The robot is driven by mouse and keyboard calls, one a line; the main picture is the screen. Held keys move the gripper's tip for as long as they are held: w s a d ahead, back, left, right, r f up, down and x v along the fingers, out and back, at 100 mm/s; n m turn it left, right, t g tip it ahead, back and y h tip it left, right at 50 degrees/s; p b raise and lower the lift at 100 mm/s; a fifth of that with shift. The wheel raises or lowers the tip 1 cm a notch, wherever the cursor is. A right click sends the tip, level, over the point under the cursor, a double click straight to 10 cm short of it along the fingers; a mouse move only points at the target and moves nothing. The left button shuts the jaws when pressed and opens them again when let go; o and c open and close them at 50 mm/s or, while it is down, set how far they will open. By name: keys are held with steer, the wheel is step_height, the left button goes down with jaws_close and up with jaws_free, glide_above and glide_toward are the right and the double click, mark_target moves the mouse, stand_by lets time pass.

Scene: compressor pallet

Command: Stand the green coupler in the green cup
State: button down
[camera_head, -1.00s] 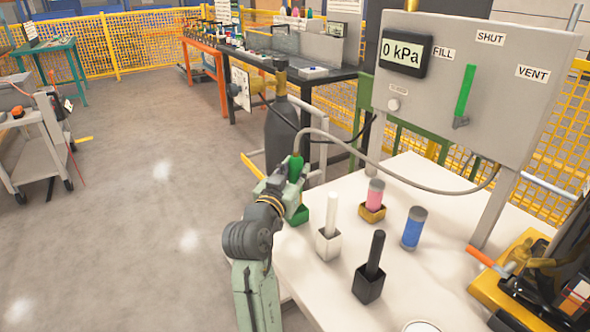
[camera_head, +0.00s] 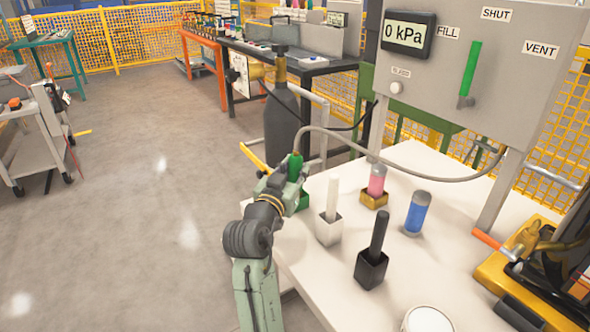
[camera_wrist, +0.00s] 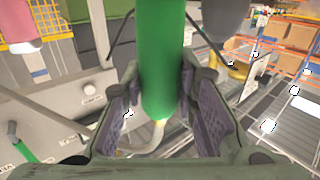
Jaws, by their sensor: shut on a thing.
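The green coupler (camera_head: 295,164) is upright in my gripper (camera_head: 290,180), at the table's left edge. In the wrist view the green coupler (camera_wrist: 163,70) runs between both finger pads, with a pale hose (camera_wrist: 150,138) at its end. My gripper is shut on it. The green cup (camera_head: 304,202) shows just below and right of the fingers, partly hidden by them. The coupler's lower end is hidden in the head view, so I cannot tell whether it is inside the cup.
A white cup (camera_head: 328,232) and a black cup (camera_head: 371,270) hold rods. A gold cup (camera_head: 374,197) holds a pink cylinder. A blue cylinder (camera_head: 416,214) stands to their right. The grey hose (camera_head: 400,173) arcs to the panel (camera_head: 480,90). A dark gas bottle (camera_head: 282,125) stands behind.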

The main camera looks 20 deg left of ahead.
steer(key=shift+f+b, duration=0.5)
steer(key=shift+f, duration=0.05)
steer(key=c, duration=1.2)
jaws_free()
steer(key=shift+s, duration=0.1)
steer(key=s, duration=1.2)
steer(key=shift+a, duration=0.15)
